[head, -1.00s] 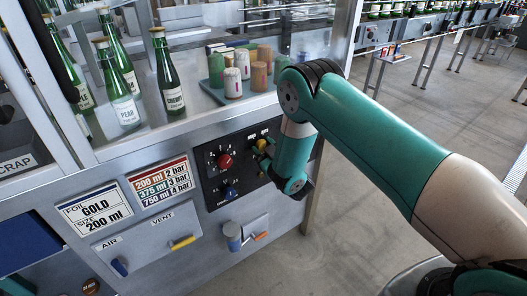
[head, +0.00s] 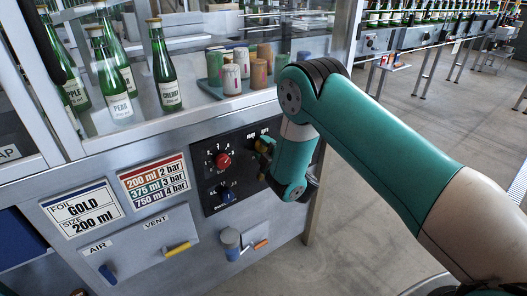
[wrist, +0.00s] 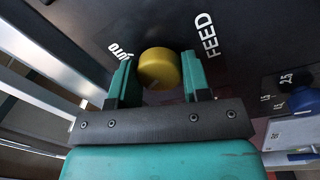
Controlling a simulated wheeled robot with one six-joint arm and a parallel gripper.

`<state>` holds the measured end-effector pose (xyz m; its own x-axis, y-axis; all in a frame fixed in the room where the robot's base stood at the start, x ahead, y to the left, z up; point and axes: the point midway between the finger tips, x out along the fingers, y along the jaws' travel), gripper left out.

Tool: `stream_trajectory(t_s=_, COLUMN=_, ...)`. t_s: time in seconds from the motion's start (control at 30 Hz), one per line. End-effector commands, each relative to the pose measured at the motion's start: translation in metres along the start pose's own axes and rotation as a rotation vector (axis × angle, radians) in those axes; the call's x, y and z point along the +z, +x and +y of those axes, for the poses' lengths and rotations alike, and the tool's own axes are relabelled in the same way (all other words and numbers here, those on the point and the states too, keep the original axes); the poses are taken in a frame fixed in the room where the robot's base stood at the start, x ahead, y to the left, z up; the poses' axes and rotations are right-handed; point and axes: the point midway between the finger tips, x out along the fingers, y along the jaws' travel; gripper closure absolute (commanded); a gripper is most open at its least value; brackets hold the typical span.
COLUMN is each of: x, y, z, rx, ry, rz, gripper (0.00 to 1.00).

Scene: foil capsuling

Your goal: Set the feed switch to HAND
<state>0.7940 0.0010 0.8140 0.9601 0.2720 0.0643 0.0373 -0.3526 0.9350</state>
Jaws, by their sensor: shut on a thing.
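The feed switch is a round yellow knob (wrist: 160,66) on a dark panel, seen in the middle of the wrist view. The word FEED is printed to its right and AUTO to its upper left. No HAND mark is readable. My gripper (wrist: 160,79) has its teal fingers on both sides of the knob and is shut on it. Which way the knob points cannot be told. In the head view my gripper (head: 264,149) is at the right part of the dark control panel (head: 211,178), and my wrist hides much of the switch.
A red knob (head: 223,160) and a blue knob (head: 227,195) sit left of my gripper on the panel. Yellow and blue valve handles (head: 177,249) are lower down. Green bottles (head: 166,75) and several capsule stacks (head: 232,79) stand above. Open floor lies right of the machine.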

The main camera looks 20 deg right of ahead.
Motion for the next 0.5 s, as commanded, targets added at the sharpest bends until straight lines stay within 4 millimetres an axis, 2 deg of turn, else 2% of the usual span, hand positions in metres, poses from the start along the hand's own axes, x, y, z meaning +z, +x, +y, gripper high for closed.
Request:
stream_trajectory(t_s=0.2, x=0.0002, y=-0.0003, z=-0.0011, rx=0.000, ry=-0.117, rz=0.009, gripper=0.80)
stream_trajectory(t_s=0.5, x=0.0001, y=-0.0003, z=-0.0008, rx=0.001, ry=-0.189, rz=0.015, gripper=0.80)
